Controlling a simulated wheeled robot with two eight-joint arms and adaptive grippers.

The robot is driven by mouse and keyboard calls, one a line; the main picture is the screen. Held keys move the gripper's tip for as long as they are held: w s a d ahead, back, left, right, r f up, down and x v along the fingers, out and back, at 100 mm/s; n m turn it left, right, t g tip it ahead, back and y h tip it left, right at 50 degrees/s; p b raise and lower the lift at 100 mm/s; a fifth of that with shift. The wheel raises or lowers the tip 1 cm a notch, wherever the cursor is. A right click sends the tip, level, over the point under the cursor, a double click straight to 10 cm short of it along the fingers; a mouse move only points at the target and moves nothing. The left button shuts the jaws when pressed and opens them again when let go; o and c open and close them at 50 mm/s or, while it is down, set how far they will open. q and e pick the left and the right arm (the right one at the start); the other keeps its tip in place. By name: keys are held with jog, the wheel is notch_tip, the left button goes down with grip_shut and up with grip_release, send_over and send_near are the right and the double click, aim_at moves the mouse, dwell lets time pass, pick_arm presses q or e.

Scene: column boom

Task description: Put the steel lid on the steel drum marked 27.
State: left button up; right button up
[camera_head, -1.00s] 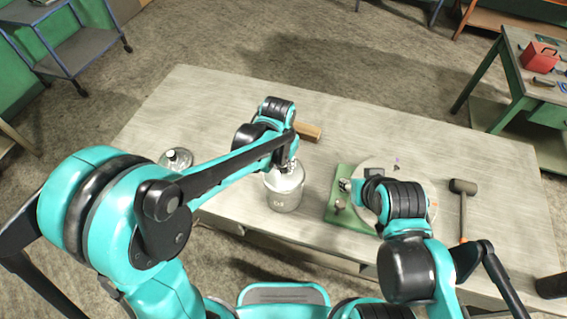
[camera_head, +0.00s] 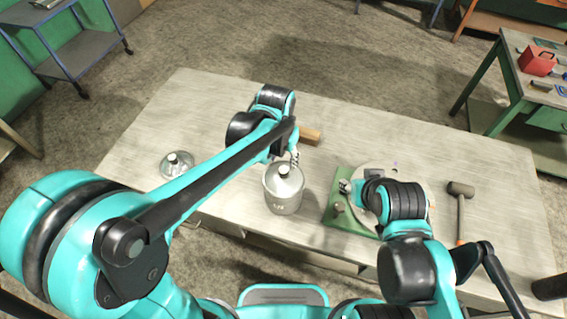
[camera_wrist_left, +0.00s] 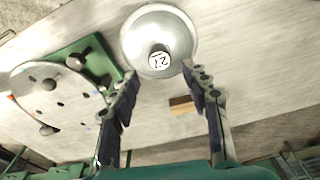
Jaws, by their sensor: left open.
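The steel drum (camera_head: 284,204) stands upright on the table, with a dark mark on its front too small to read surely.
Another steel round thing with a dark knob (camera_head: 177,163) is at the table's left. A green stand (camera_head: 341,218) with a pale round plate (camera_head: 370,172) is right of the drum. A wooden block (camera_head: 308,136) lies behind, a mallet (camera_head: 461,188) far right. The table's back is clear.

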pick_arm(q)
notch_tip(320, 180, up, 7)
jog(key=shift+s+a+p, duration=0.25)
jog(key=shift+s+p, duration=0.15)
jog(key=shift+p, duration=0.05)
jog(key=s+a+n+t, duration=0.2)
jog(key=s+a, duration=0.3)
jog(key=a, duration=0.3)
jog(key=s+a+n+t, duration=0.3)
jog(key=s+a+t, duration=0.1)
jog(key=a, duration=0.5)
jog(key=shift+s+y, duration=0.3)
jog(key=shift+s, duration=0.6)
notch_tip(320, 180, down, 15)
jog(key=b, duration=1.5)
